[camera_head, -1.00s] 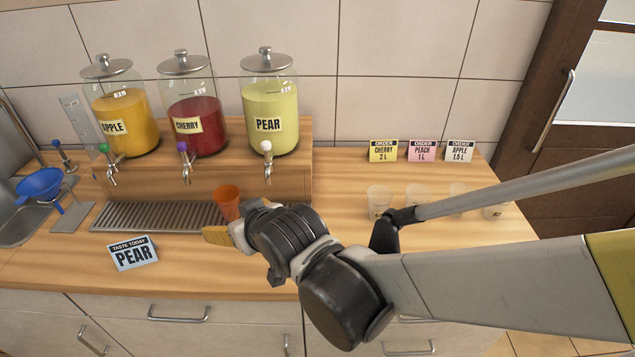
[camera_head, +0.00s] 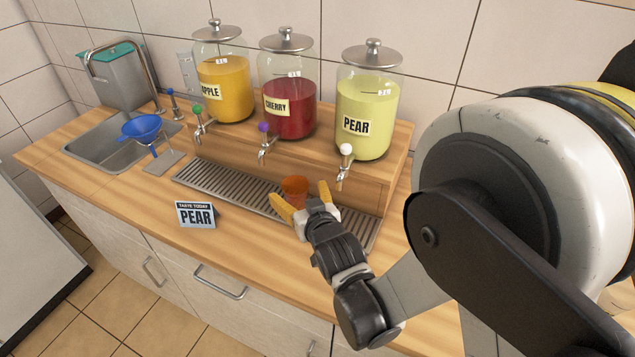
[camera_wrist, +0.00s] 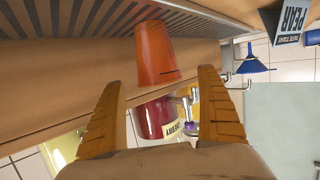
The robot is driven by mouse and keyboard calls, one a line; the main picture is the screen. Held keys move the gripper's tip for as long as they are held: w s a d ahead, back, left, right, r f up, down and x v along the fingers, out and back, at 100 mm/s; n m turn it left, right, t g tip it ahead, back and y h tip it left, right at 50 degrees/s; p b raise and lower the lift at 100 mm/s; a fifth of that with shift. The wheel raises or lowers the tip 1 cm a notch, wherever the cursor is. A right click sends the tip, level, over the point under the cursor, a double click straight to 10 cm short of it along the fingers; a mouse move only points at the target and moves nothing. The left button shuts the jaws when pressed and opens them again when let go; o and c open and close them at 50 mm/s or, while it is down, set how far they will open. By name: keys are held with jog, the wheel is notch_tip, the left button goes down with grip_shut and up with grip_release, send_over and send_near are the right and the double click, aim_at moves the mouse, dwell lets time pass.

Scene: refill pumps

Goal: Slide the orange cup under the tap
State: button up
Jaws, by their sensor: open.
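The orange cup (camera_head: 295,186) stands on the metal drip tray (camera_head: 222,185), between the cherry tap (camera_head: 263,150) and the pear tap (camera_head: 342,176) and under neither. The pear tap has a white knob and the cherry tap a purple one. My gripper (camera_head: 298,197) is open at the near side of the cup, its yellow fingers spread to either side. The wrist view is upside down and shows the cup (camera_wrist: 155,52) just beyond the tips of my gripper (camera_wrist: 160,78), with nothing held. Whether a finger touches the cup is unclear.
A sign (camera_head: 196,214) reading "Taste today PEAR" stands on the counter left of my gripper. The apple (camera_head: 225,92), cherry (camera_head: 289,108) and pear (camera_head: 366,115) jars stand on a wooden step behind the tray. A blue funnel (camera_head: 141,128) and sink lie at the left.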

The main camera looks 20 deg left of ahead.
aim_at(292, 182)
jog(key=shift+x, duration=1.8)
jog(key=shift+f, duration=0.1)
jog(key=shift+d, duration=0.1)
jog(key=c, duration=1.3)
jog(key=shift+b, duration=0.3)
jog(key=shift+s+d+b, duration=0.15)
jog(key=shift+d+b, duration=0.45)
jog(key=shift+d, duration=2.2)
jog(key=shift+s+d+b, duration=0.1)
jog(key=shift+d+b, duration=0.5)
jog(key=shift+d, duration=2.15)
jog(key=o, duration=1.2)
